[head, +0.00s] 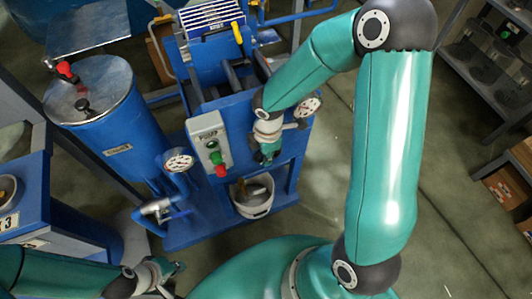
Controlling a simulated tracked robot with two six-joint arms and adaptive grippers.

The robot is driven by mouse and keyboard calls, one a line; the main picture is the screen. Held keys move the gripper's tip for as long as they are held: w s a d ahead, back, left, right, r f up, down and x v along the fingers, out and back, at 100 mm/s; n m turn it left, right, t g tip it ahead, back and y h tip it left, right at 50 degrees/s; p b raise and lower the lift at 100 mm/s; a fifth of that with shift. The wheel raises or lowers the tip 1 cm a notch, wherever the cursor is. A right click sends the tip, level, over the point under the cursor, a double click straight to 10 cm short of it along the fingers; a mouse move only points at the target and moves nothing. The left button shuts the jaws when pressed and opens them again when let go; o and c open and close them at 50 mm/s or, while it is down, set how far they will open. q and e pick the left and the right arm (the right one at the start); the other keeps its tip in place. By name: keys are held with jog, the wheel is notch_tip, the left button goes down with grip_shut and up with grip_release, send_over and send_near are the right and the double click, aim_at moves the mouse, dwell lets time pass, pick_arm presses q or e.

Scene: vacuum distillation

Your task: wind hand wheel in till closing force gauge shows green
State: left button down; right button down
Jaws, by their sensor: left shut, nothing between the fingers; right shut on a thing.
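My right gripper (267,157) reaches down to the front of the blue press-like machine (240,107) and is shut on what appears to be the hand wheel, which is mostly hidden behind the gripper and wrist. A round white dial gauge (308,106), likely the closing force gauge, sits just right of that wrist. Its needle and colour zones are too small to read. My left gripper (168,272) is shut and empty at the bottom left, well away from the machine's front.
A grey control box (209,142) with green and red buttons stands left of my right gripper. A white bucket (252,197) sits below. A blue cylinder tank (105,115) with a second gauge (178,161) stands left. Shelves (490,65) line the right; the floor between is clear.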

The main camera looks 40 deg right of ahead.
jog(key=shift+r+y+p, duration=0.35)
jog(key=shift+y+p, duration=0.75)
jog(key=shift+p, duration=2.3)
jog(key=shift+f+t+p, duration=0.2)
jog(key=shift+t+p, duration=0.1)
jog(key=shift+p, duration=0.05)
jog(key=shift+f, duration=0.1)
jog(key=c, duration=1.2)
grip_release()
jog(key=shift+o, duration=0.2)
jog(key=v, duration=1.2)
